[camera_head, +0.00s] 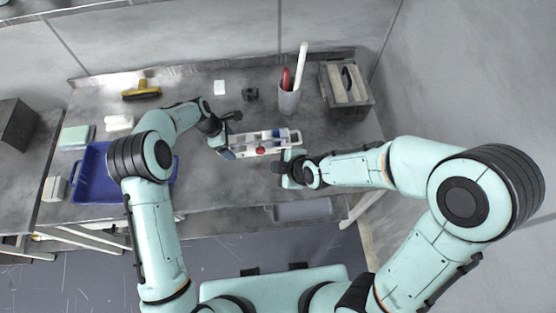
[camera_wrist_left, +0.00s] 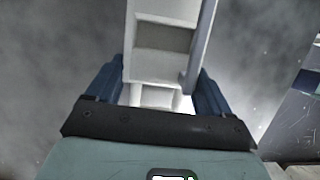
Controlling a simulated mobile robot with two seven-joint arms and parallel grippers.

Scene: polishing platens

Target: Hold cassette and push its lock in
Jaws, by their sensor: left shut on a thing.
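The white cassette (camera_head: 258,138) lies on the grey table in front of me, its long side running left to right. A small red part (camera_head: 261,151), which may be the lock, shows on its near side. My left gripper (camera_head: 227,147) is shut on the cassette's left end; in the left wrist view the white cassette (camera_wrist_left: 165,65) sits between the two blue fingers (camera_wrist_left: 150,88). My right gripper (camera_head: 286,166) is beside the cassette's right end. Its fingers are too small and hidden to tell whether they are open, or whether they touch the cassette.
A blue bin (camera_head: 92,190) stands at the left. A grey cup (camera_head: 288,101) with red and white handles and a grey box (camera_head: 346,93) stand at the back right. A yellow-handled brush (camera_head: 141,92) lies at the back left. The table's front edge is near the right gripper.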

